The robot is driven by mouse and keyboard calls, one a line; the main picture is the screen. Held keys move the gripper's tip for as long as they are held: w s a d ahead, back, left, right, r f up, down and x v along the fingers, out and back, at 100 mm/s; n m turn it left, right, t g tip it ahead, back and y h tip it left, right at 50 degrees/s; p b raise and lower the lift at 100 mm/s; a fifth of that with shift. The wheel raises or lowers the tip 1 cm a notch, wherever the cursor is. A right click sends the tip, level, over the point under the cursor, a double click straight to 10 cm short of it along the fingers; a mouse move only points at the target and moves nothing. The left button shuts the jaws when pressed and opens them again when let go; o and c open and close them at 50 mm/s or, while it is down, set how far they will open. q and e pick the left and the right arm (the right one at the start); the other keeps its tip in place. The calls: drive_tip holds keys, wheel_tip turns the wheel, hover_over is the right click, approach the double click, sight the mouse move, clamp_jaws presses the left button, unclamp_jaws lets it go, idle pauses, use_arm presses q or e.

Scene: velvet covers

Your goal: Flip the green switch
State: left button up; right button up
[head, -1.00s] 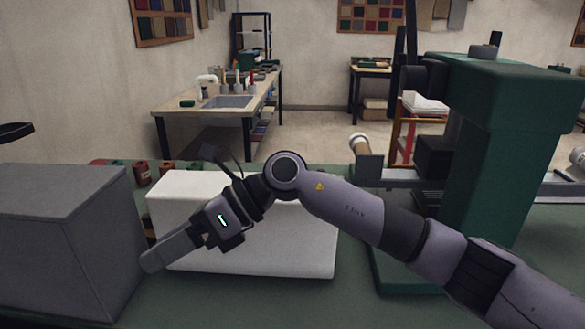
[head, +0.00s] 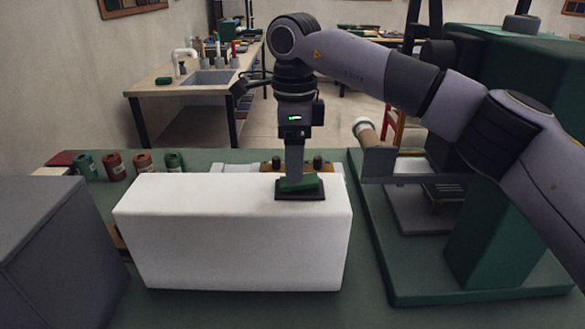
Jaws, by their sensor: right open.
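The green switch (head: 301,184) is a green rocker on a dark base plate, on the top right part of a white block (head: 235,245). My right gripper (head: 295,170) points straight down over the switch, its finger tips at the rocker's upper edge in the picture. I see the fingers edge-on, and they hide part of the rocker's back. The right gripper is open, with nothing seen held in it. I cannot tell whether it touches the switch. My left gripper is not in view.
A grey box (head: 55,245) stands at the left front. Several small spools (head: 113,165) stand behind it on the green tabletop. A large green machine (head: 500,235) stands at the right, close to my right arm. A sink bench (head: 195,88) is farther back.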

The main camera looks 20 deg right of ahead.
drive_tip(key=shift+f, duration=1.8)
drive_tip(key=shift+c, duration=0.3)
drive_tip(key=c, duration=1)
drive_tip(key=shift+d+f+y+b, duration=0.1)
drive_tip(key=shift+f+y+b, duration=0.05)
drive_tip(key=shift+y+b, duration=0.25)
drive_tip(key=shift+d+t+y+b, duration=0.2)
drive_tip(key=shift+t+y+b, duration=0.1)
drive_tip(key=shift+y+b, duration=0.55)
drive_tip(key=shift+d+y+b, duration=0.1)
drive_tip(key=shift+y+b, duration=0.35)
drive_tip(key=shift+b, duration=0.15)
drive_tip(key=shift+s+r, duration=0.1)
drive_tip(key=shift+r, duration=0.2)
